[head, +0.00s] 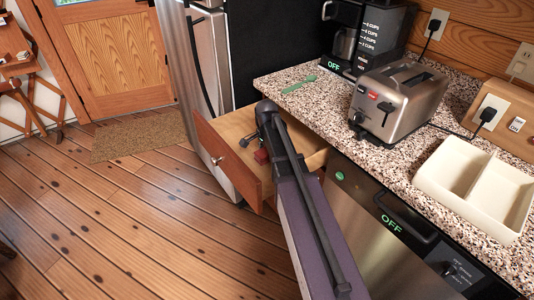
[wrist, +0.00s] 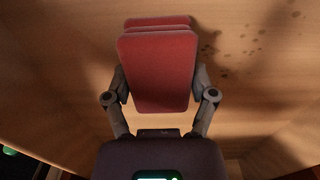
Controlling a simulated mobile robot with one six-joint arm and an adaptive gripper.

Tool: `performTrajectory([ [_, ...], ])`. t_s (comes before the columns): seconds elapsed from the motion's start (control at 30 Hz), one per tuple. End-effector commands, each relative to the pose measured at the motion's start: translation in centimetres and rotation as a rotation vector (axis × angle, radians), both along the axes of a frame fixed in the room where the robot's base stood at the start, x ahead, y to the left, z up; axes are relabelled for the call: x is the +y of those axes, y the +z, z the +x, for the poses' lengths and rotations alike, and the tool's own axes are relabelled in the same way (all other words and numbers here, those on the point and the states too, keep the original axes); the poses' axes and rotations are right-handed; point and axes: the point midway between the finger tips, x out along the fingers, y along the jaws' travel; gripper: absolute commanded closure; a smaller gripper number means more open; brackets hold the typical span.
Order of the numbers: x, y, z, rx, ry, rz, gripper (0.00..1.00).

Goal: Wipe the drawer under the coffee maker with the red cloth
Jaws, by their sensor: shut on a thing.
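The drawer (head: 229,163) under the counter is pulled open, below and to the left of the coffee maker (head: 372,35). In the wrist view its wooden inside (wrist: 60,60) fills the picture, with dark spots (wrist: 226,68) to the right of the cloth. My gripper (head: 262,150) is inside the drawer. My arm hides part of the drawer. I cannot tell whether the cloth touches the drawer bottom.
A toaster (head: 400,98), a green utensil (head: 299,84) and a white divided tray (head: 478,186) stand on the speckled counter. A fridge (head: 207,60) stands behind the drawer. A dishwasher (head: 375,235) is to the right. The wooden floor (head: 130,220) at left is clear.

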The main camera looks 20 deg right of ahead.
Motion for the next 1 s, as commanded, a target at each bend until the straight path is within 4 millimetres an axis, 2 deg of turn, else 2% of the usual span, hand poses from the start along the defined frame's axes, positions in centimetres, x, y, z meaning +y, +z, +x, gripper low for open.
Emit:
performTrajectory([
  [0.6, 1.0, -0.3, 3.1, -0.001, 0.001, 0.0, 0.65],
  [1.0, 1.1, -0.3, 3.3, -0.003, 0.0, 0.001, 0.65],
])
